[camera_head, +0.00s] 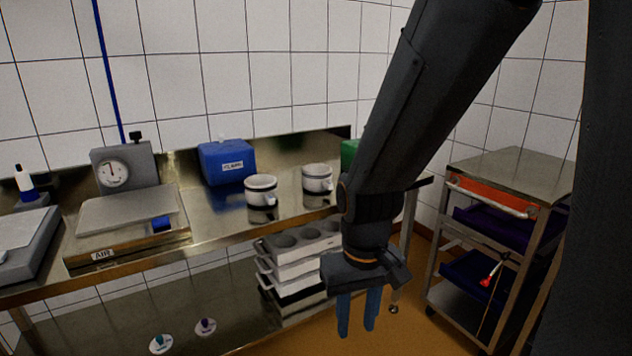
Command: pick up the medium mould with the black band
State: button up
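Two white cup-like moulds stand upright on the steel bench (225,221). The left mould (261,186) shows a dark band low on its side. The right mould (317,174) stands a little farther back and also shows dark banding. They look close in size, and I cannot tell which is the medium one. My gripper (357,313) points down in front of the bench, right of and below both moulds. Its two blue fingers are apart, with nothing seen between them.
A blue box (227,162) stands behind the moulds, and a green object (349,153) is partly hidden by my arm. Stacked grey trays (285,269) sit below the bench beside my gripper. A shelved cart (515,175) stands at right.

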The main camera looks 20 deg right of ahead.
aim_at(262, 190)
jog(key=u, duration=0.7)
jog(key=i, duration=1.25)
jog(key=z, duration=0.25)
